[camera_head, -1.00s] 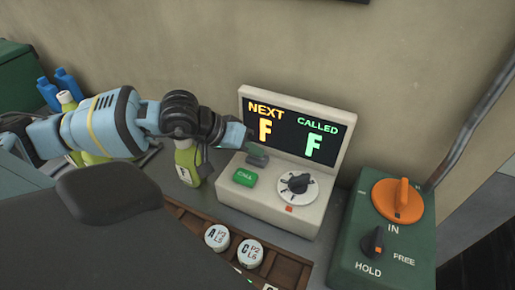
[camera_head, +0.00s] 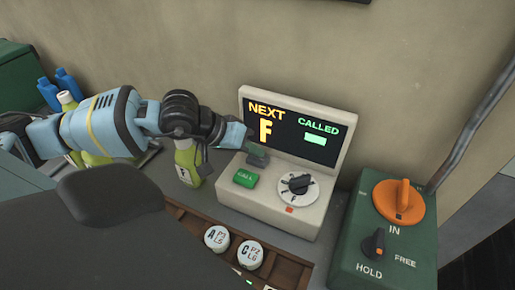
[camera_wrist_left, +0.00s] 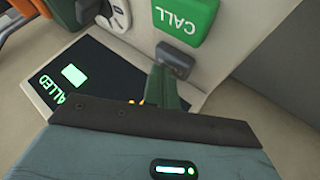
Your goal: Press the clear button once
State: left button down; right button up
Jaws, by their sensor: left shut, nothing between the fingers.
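The cream console (camera_head: 265,200) stands against the wall with a tilted black display (camera_head: 290,128). The display reads NEXT F in yellow and CALLED with a green block. A small dark grey button (camera_head: 257,157), its label unreadable, sits behind the green CALL button (camera_head: 245,178). My left gripper (camera_head: 252,147) is shut and empty, with its tip just at the grey button. In the left wrist view the fingertip (camera_wrist_left: 163,88) reaches close to the grey button (camera_wrist_left: 174,58); whether they touch I cannot tell. My right gripper is not in view.
A black dial (camera_head: 298,184) is on the console's right. A green box (camera_head: 385,245) with orange and black knobs stands further right. A green bottle (camera_head: 187,165) stands left of the console. White labelled caps (camera_head: 216,238) sit in a brown tray in front.

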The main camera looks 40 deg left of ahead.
aim_at(253, 159)
pick_arm(q)
jog(key=shift+r, duration=0.65)
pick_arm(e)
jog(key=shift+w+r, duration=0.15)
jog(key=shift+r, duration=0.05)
